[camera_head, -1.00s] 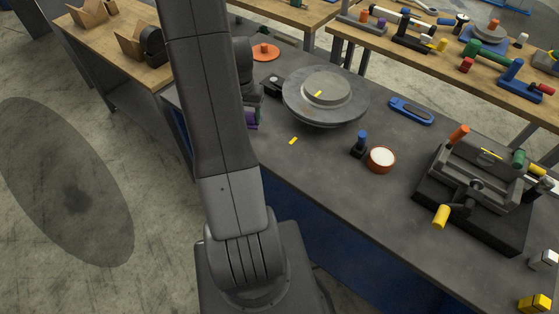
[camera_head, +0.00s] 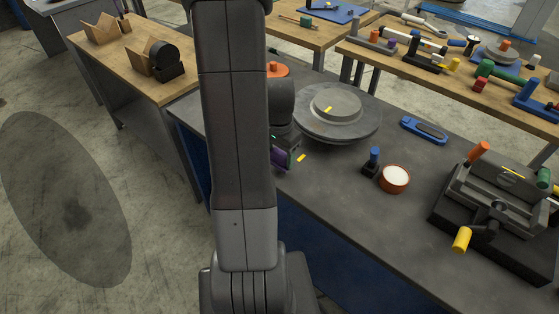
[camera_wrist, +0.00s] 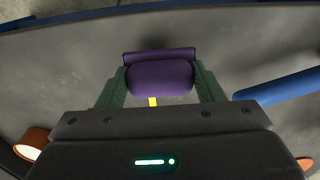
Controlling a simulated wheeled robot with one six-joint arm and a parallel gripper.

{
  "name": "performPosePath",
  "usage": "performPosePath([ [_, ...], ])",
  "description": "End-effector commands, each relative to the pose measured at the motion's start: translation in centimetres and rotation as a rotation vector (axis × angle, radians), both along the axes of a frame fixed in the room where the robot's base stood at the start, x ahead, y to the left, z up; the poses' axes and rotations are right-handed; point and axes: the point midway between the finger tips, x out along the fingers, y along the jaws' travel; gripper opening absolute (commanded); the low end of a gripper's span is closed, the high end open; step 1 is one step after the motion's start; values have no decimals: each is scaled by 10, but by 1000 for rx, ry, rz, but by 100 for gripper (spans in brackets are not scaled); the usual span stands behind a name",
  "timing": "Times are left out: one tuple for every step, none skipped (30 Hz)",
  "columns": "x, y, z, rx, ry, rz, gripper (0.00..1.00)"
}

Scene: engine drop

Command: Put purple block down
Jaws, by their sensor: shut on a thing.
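The purple block (camera_wrist: 160,78) is between the two green fingers of my gripper (camera_wrist: 160,88) in the wrist view, and the gripper is shut on it. The grey bench top shows around the block. A short yellow strip (camera_wrist: 153,101) shows just below the block in that view. In the head view the purple block (camera_head: 280,158) is partly hidden behind my arm, just left of the yellow strip (camera_head: 301,158) on the grey bench (camera_head: 330,190). I cannot tell whether the block touches the bench.
A round grey turntable (camera_head: 355,128) stands behind my gripper. A blue-topped post (camera_head: 373,158) and an orange-rimmed bowl (camera_head: 394,179) stand to the right, with a black vise (camera_head: 500,220) beyond. The bench in front of the post is clear.

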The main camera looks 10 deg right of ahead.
Motion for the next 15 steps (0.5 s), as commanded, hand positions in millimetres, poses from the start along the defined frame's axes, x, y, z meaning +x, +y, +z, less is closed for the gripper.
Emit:
performPosePath([
  [-1,0,-9,1,5,0,40],
  [-1,0,-13,1,5,1,40],
  [-1,0,-17,1,6,1,40],
  [-1,0,-20,1,3,1,40],
  [0,0,-23,0,3,1,40],
  [0,0,-25,0,3,1,40],
  [0,0,-26,0,3,1,40],
  [0,0,-27,0,1,1,40],
  [0,0,-27,0,0,1,40],
  [0,0,-27,0,0,1,40],
  [0,0,-26,0,0,1,40],
  [0,0,-26,0,0,1,40],
  [0,0,-26,0,0,1,40],
  [0,0,-26,0,0,1,40],
  [0,0,-27,0,0,1,40],
])
